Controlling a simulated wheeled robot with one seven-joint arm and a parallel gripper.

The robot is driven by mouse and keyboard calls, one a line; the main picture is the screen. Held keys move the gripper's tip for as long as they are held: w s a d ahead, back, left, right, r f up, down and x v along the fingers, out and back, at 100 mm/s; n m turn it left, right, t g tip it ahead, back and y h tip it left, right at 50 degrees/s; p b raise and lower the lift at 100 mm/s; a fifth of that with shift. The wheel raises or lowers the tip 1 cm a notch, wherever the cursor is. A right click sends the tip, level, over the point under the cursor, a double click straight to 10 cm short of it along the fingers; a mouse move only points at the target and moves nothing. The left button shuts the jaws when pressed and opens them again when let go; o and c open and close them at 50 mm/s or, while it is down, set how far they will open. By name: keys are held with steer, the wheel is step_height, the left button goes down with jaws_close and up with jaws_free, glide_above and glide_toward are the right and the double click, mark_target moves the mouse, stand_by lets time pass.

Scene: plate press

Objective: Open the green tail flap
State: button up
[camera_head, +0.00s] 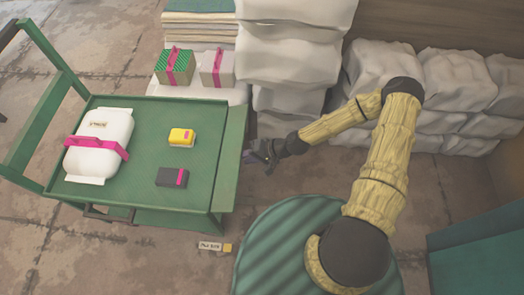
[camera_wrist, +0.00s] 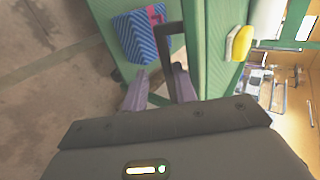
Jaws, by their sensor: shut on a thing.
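The green tail flap (camera_head: 232,135) is the raised panel along the right end of the green cart (camera_head: 140,190); it stands about upright. In the wrist view a green panel (camera_wrist: 208,55) carries a dark bar handle (camera_wrist: 173,38). My gripper (camera_head: 262,157) is just right of the flap, about level with its middle. In the wrist view the two grey-purple fingers of my gripper (camera_wrist: 160,78) reach towards the handle and are shut on it. The exact contact is partly hidden by the gripper body.
On the cart lie a white case (camera_head: 100,130) with a pink strap, a yellow block (camera_head: 181,138) and a dark block (camera_head: 172,177). Pale sacks (camera_head: 290,50) are stacked behind. A ribbed green round top (camera_head: 290,240) stands at the front. The floor between is mostly clear.

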steer(key=p+v, duration=0.3)
steer(key=v, duration=1.4)
steer(key=shift+d+r, duration=0.1)
steer(key=shift+d, duration=0.05)
